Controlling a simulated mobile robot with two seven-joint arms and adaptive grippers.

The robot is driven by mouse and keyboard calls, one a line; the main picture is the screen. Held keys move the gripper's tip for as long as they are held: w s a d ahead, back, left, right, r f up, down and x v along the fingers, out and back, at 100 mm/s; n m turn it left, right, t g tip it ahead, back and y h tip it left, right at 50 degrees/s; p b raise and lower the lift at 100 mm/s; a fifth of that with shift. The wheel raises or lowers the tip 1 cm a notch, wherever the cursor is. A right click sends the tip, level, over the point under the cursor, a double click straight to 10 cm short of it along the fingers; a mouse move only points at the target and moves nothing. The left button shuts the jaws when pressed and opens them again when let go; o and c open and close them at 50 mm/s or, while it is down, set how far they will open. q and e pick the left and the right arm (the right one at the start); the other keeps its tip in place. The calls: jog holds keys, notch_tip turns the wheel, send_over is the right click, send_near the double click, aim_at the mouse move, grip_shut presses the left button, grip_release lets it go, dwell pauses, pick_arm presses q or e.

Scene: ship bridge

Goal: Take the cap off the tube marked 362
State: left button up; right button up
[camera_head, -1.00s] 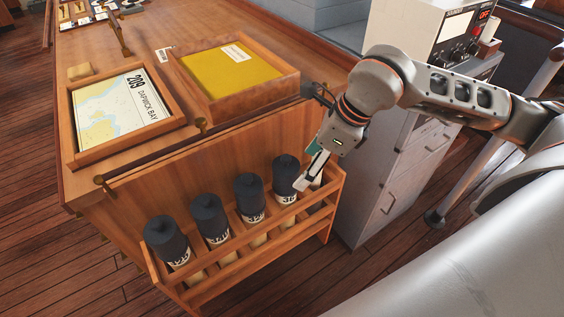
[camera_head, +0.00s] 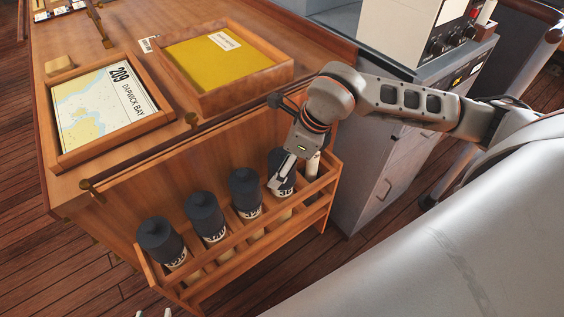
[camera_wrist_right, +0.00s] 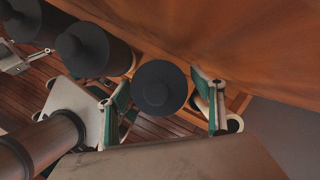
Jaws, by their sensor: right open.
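Several dark-capped tubes stand upright in a wooden rack (camera_head: 214,272). The rightmost tube's black cap (camera_head: 281,163) is partly covered by my right gripper (camera_head: 285,178); its label is too small to read surely. In the right wrist view this cap (camera_wrist_right: 160,88) lies between the two green-padded fingers of my open right gripper (camera_wrist_right: 165,108), with a gap visible at the right finger. The other caps are the left one (camera_head: 158,238), the second (camera_head: 206,213) and the third (camera_head: 245,187).
The rack hangs against the wooden chart table's side. A chart tray (camera_head: 105,110) and a tray with a yellow folder (camera_head: 222,60) lie on top. A rail (camera_head: 140,158) runs along the table edge. A grey cabinet (camera_head: 375,170) stands right of the rack. A pale tube (camera_head: 313,165) is beside the gripper.

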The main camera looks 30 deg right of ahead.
jog(key=c, duration=1.2)
jog(key=shift+r, duration=0.1)
